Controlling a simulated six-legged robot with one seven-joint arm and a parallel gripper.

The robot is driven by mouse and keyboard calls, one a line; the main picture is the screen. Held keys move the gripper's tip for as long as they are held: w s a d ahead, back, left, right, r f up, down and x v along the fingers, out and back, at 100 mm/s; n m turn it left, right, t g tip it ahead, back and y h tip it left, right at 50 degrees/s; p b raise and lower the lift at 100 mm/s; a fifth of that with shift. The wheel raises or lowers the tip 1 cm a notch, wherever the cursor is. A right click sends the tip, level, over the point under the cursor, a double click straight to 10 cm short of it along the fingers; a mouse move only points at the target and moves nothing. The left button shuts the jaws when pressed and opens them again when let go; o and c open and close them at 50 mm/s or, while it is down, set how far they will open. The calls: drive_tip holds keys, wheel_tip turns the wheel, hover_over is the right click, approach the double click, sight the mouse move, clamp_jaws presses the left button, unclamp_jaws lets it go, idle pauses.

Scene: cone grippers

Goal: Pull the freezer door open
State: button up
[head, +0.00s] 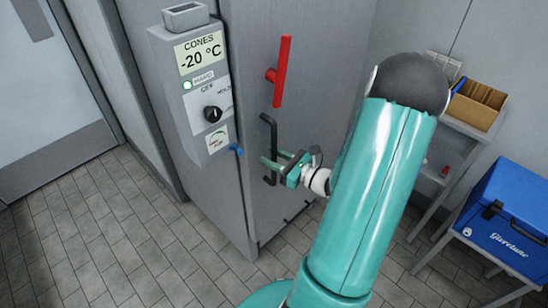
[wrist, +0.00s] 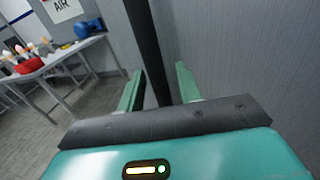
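The grey freezer door (head: 318,70) looks shut against the freezer body. Its black upright bar handle (head: 271,135) is on the door's left part; the handle also shows in the wrist view (wrist: 146,40). My gripper (head: 276,160) is at the lower part of the handle. In the wrist view its two green fingers (wrist: 158,88) stand on either side of the black bar, with small gaps visible, so it looks open around the bar. A red lever (head: 280,72) stands upright on the door above the handle.
A control box (head: 203,90) with a dial and a "-20 °C" sign is on the freezer's left side. The tiled floor (head: 110,235) in front at left is clear.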

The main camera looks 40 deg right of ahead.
clamp_jaws()
drive_tip(key=shift+s, duration=0.15)
